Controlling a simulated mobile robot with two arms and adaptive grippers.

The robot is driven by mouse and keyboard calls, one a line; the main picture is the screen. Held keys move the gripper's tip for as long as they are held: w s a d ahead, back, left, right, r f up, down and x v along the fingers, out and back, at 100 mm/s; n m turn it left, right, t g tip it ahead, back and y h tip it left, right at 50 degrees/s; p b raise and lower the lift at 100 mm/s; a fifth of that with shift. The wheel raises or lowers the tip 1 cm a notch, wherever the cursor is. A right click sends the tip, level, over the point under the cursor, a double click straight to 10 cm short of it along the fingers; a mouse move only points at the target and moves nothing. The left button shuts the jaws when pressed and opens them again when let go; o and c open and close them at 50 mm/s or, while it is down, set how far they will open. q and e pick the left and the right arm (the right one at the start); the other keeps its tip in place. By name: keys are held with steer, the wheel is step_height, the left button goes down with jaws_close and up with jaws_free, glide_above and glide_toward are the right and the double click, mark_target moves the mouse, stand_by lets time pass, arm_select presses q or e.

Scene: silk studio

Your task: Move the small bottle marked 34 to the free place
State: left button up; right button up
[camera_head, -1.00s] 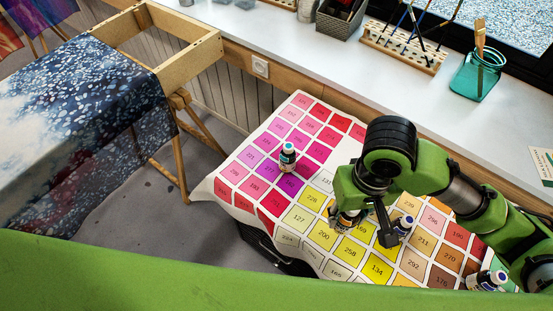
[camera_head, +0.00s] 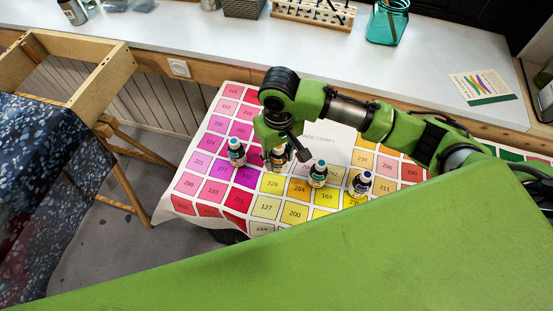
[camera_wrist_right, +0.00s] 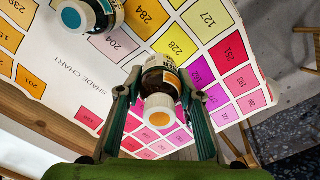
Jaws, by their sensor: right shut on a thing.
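My right gripper (camera_head: 280,160) is shut on a small dark bottle (camera_head: 278,153) over the shade chart (camera_head: 318,137). In the right wrist view the bottle (camera_wrist_right: 160,82) sits between both fingers, its white cap with an orange dot towards the camera. Its number is not readable, and I cannot tell whether its base touches the chart. A teal-capped bottle (camera_head: 237,152) stands on the pink and purple squares to the left. My left gripper is out of view.
The white counter (camera_head: 240,50) runs behind the chart, with a teal glass jar (camera_head: 387,22), a wooden rack (camera_head: 315,14) and a colour card (camera_head: 483,87) on it. A wooden frame (camera_head: 100,75) stands at left. Several coloured squares around the bottles are bare.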

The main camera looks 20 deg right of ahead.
mark_target(277, 161)
steer(key=shift+w+f, duration=0.65)
steer(key=shift+f, duration=0.15)
step_height(277, 161, down, 3)
steer(key=shift+w+p, duration=0.1)
steer(key=shift+p, duration=0.35)
steer(key=shift+f, duration=0.1)
steer(key=shift+f, duration=0.1)
steer(key=o, duration=1.2)
step_height(277, 161, up, 12)
steer(key=shift+r+b, duration=0.1)
steer(key=shift+b, duration=0.55)
